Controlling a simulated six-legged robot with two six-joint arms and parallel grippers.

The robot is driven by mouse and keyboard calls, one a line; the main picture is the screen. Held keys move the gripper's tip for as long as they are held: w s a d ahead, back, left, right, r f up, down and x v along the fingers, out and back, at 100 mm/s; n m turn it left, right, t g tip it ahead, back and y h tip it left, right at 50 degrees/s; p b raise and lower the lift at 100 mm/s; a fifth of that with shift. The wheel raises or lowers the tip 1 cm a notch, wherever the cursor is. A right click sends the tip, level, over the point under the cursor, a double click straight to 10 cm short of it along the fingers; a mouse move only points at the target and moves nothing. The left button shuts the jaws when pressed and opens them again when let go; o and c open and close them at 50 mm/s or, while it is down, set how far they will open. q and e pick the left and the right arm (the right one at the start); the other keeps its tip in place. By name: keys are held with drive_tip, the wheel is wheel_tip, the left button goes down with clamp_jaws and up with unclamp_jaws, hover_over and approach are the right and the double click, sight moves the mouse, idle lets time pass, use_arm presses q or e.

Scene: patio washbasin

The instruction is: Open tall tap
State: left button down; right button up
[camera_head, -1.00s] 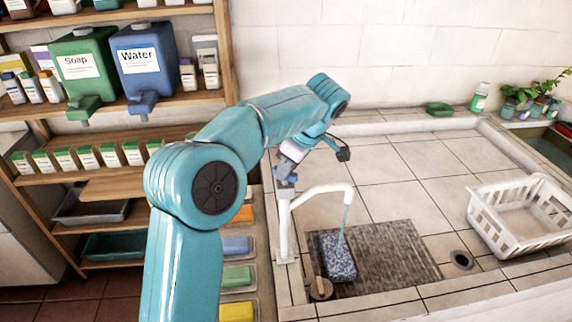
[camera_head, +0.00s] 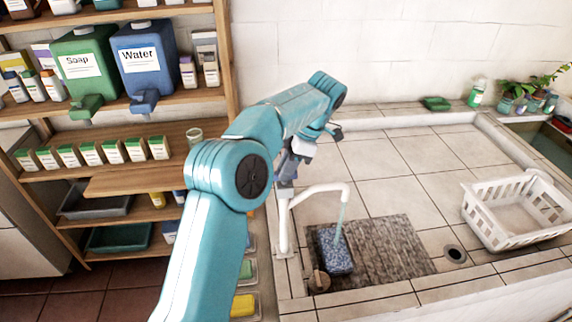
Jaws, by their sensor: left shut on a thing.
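The tall white tap (camera_head: 284,228) stands at the left edge of the tiled basin, its spout bent over to the right. A bluish stream of water (camera_head: 341,218) runs from the spout onto a speckled blue sponge-like block (camera_head: 335,250). A blue-grey handle (camera_head: 287,170) is at the top of the tap. My left gripper (camera_head: 290,160) is at this handle and shut on it; my arm partly hides the fingertips. My right gripper is not in view.
A white basket (camera_head: 512,212) stands on the tiles at the right, near a round drain (camera_head: 455,254). A dark grate (camera_head: 385,248) lies under the spout. Shelves with soap (camera_head: 84,65) and water (camera_head: 146,60) containers stand at the left. The middle tiles are clear.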

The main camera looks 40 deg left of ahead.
use_arm(q)
drive_tip(key=shift+r, duration=0.2)
idle(0.3)
drive_tip(key=c, duration=1.1)
unclamp_jaws()
drive_tip(key=shift+w+f, duration=0.1)
drive_tip(key=shift+o, duration=0.2)
